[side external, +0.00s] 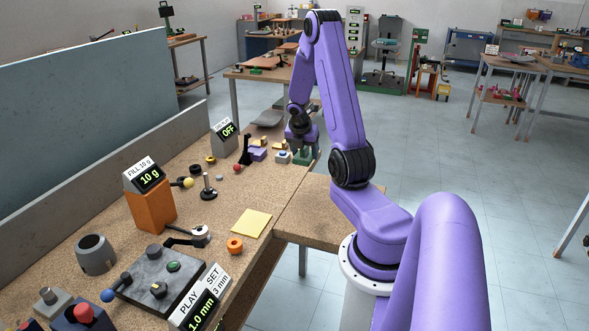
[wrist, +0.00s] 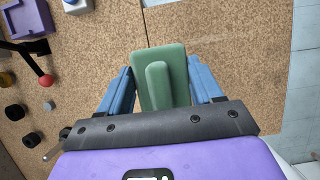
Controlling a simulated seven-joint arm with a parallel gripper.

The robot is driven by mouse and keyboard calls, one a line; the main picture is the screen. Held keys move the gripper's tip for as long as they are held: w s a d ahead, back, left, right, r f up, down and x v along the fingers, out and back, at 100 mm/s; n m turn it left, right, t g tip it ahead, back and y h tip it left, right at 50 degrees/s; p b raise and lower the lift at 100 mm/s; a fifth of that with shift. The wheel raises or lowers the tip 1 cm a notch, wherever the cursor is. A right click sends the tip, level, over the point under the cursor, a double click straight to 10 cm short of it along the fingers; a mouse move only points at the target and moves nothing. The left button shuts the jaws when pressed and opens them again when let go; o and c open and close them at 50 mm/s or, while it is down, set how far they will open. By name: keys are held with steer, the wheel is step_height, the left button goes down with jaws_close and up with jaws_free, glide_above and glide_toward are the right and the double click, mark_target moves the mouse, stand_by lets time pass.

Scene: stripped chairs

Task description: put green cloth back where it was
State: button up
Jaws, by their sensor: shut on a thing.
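The green cloth (wrist: 165,62) looks like a stiff, folded green piece with a raised ridge along its middle. In the wrist view it lies between the two blue fingers of my gripper (wrist: 163,88), which is shut on it. In the side view the green cloth (side external: 304,156) shows small at the far right end of the bench, under my gripper (side external: 302,147). The fingers are hard to make out there. I cannot tell whether the cloth touches the bench top or hangs just above it.
A purple tray (wrist: 25,18), a white-and-blue button (wrist: 76,6) and a red-balled lever (wrist: 45,80) are left of my gripper. The brown bench (wrist: 235,45) is clear ahead; its edge is at right. A yellow square (side external: 251,223) and orange ring (side external: 235,245) lie nearer.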

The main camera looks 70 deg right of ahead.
steer(key=w+d+f, duration=0.4)
steer(key=d, duration=0.2)
glide_above(296, 170)
steer(key=a, duration=0.2)
step_height(296, 170, down, 4)
steer(key=shift+s+f, duration=0.15)
steer(key=shift+f, duration=0.1)
steer(key=shift+d+f, duration=0.15)
steer(key=shift+f, duration=1.65)
steer(key=shift+f, duration=0.15)
steer(key=o, duration=1)
